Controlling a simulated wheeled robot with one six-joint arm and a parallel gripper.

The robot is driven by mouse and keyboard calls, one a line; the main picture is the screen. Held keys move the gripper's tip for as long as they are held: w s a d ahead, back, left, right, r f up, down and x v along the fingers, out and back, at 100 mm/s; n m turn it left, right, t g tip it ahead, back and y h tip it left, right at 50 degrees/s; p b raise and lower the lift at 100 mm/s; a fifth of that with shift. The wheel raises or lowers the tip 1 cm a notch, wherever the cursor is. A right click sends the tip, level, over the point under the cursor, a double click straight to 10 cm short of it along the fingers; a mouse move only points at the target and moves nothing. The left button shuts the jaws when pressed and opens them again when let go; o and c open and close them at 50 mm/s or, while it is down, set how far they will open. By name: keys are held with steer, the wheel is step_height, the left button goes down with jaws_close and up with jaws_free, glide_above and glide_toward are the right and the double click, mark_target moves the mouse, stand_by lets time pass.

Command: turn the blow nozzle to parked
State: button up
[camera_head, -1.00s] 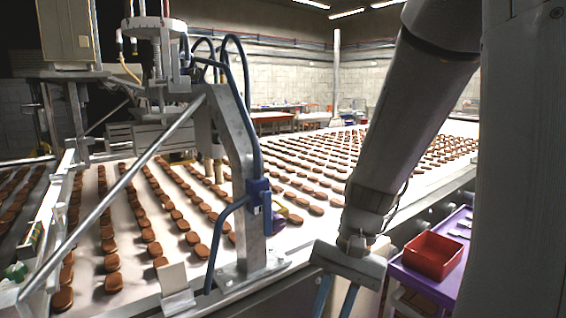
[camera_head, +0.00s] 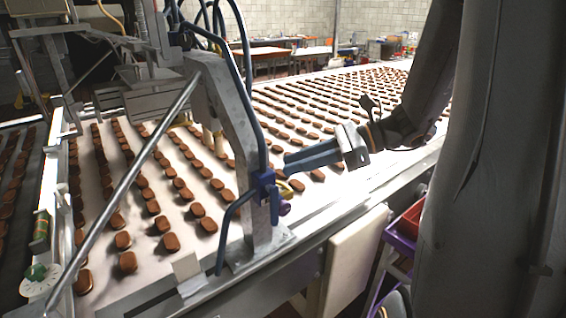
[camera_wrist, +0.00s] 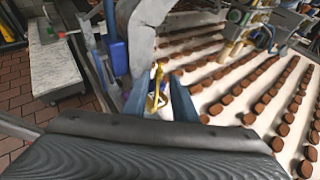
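A blue valve block (camera_head: 264,186) with hoses is fixed to a grey angled post (camera_head: 236,120) beside the conveyor. A small yellow part (camera_head: 291,184) and a purple knob (camera_head: 284,208) sit at its right side; I cannot tell which is the blow nozzle. My gripper (camera_head: 288,162) points left toward the post, its blue fingertips just above and right of the block. In the wrist view my gripper (camera_wrist: 158,82) is open, with the yellow part (camera_wrist: 156,88) showing between its fingers. Contact is not clear. The blue block (camera_wrist: 117,56) is left of the fingers.
Rows of brown biscuits cover the white conveyor (camera_head: 160,262) below and behind the gripper. A long diagonal metal bar (camera_head: 125,180) crosses in front of the post at left. A red bin (camera_head: 410,220) on a purple cart stands at lower right.

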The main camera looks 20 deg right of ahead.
steer(key=shift+p+x, duration=0.3)
steer(key=shift+x, duration=1.5)
jaws_close()
